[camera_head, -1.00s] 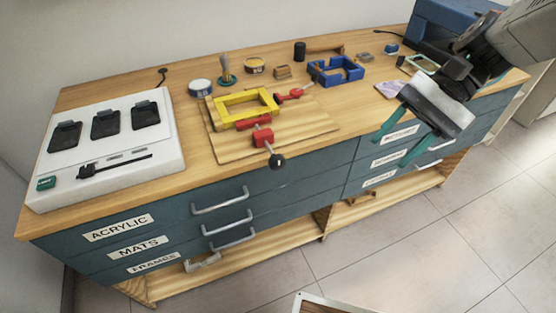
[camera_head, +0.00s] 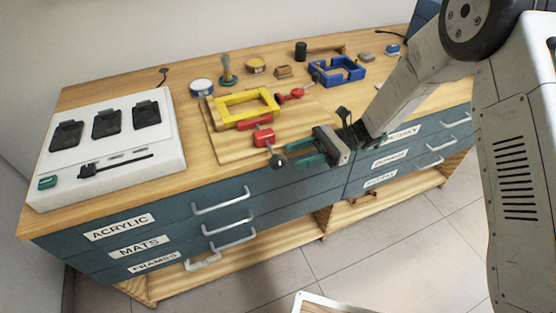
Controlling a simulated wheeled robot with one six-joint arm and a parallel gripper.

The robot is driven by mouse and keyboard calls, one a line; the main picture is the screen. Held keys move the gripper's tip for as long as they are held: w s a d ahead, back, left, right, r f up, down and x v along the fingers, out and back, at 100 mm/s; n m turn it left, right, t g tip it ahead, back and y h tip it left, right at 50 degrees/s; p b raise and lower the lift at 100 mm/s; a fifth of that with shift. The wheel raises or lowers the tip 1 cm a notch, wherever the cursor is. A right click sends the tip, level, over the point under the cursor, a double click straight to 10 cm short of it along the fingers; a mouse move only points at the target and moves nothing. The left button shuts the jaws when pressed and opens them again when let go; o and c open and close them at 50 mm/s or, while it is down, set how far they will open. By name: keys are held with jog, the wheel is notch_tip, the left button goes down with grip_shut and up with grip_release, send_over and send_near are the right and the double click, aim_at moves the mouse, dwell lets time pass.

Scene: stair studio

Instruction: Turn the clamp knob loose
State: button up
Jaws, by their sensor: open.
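The red clamp (camera_head: 263,137) sits at the front edge of the wooden board on the bench, in front of the yellow frame (camera_head: 246,106). Its dark round knob (camera_head: 277,161) sticks out toward the front, over the bench edge. My gripper (camera_head: 288,154) comes in from the right with its green-tipped fingers pointing left at the knob. The fingers are open, one on the far side and one on the near side of the knob's right edge. I cannot tell whether they touch it. A second red clamp (camera_head: 291,95) is at the frame's right side.
The wooden board (camera_head: 225,150) lies under the frame. A blue frame (camera_head: 336,70), a brush (camera_head: 225,68), tins and small blocks stand behind. A white panel (camera_head: 105,145) with black pads is at the left. Drawer handles (camera_head: 221,201) stick out below the bench top.

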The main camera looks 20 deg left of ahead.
aim_at(278, 162)
jog(key=x, duration=0.6)
jog(key=shift+s+a, duration=0.1)
jog(key=shift+c, duration=0.3)
jog(key=c, duration=0.7)
